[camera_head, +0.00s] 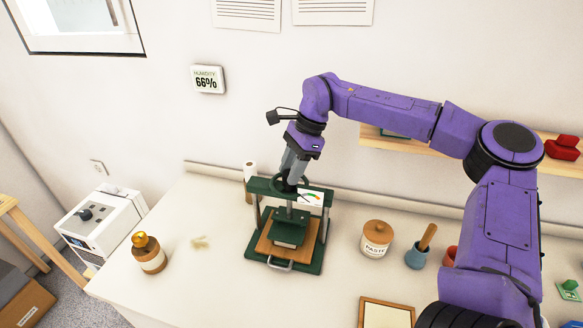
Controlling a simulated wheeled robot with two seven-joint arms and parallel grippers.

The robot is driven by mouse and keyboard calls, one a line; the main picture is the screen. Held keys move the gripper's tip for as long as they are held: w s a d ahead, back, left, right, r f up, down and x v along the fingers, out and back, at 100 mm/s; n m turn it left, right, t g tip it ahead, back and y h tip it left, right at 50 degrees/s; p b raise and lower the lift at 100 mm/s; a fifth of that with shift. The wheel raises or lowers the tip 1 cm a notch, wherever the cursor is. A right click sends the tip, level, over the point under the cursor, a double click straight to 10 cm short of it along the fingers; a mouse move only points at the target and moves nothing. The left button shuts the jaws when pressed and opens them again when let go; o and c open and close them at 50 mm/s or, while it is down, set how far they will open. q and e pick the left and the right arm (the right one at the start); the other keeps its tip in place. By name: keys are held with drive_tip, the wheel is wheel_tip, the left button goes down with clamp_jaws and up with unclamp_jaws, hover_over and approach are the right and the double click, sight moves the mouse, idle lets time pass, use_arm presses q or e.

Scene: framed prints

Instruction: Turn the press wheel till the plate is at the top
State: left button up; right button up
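The green press (318,238) stands on the white table, with a crossbar at the top and a wooden board (263,246) on its base. Its dark green press wheel (279,190) sits on top of the crossbar, partly hidden by my gripper. The green plate (289,234) hangs on the central screw, low in the frame and close above the board; I cannot tell whether it touches anything. My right gripper (289,181) points down at the wheel from above. Its fingertips are at the wheel, too small and covered to tell open from shut. My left gripper is not in view.
A paste jar (376,240), a blue pot (416,256) and a wooden frame (386,313) lie right of the press. A brown bottle (149,254) stands left. A white roll (249,171) is behind. A shelf (410,147) runs along the wall. Table left of the press is mostly clear.

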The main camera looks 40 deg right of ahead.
sight(288, 171)
drive_tip(key=o, duration=0.4)
drive_tip(key=shift+r, duration=0.1)
drive_tip(key=shift+c, duration=0.2)
drive_tip(key=shift+w, duration=0.1)
drive_tip(key=shift+f, duration=0.2)
drive_tip(key=p+v, duration=0.4)
drive_tip(key=shift+w+r+p, duration=0.1)
drive_tip(key=shift+r+p, duration=0.3)
drive_tip(key=p+v, duration=0.1)
drive_tip(key=v, duration=0.2)
drive_tip(key=shift+d+r, duration=0.15)
drive_tip(key=shift+d, duration=0.05)
drive_tip(key=shift+d, duration=0.1)
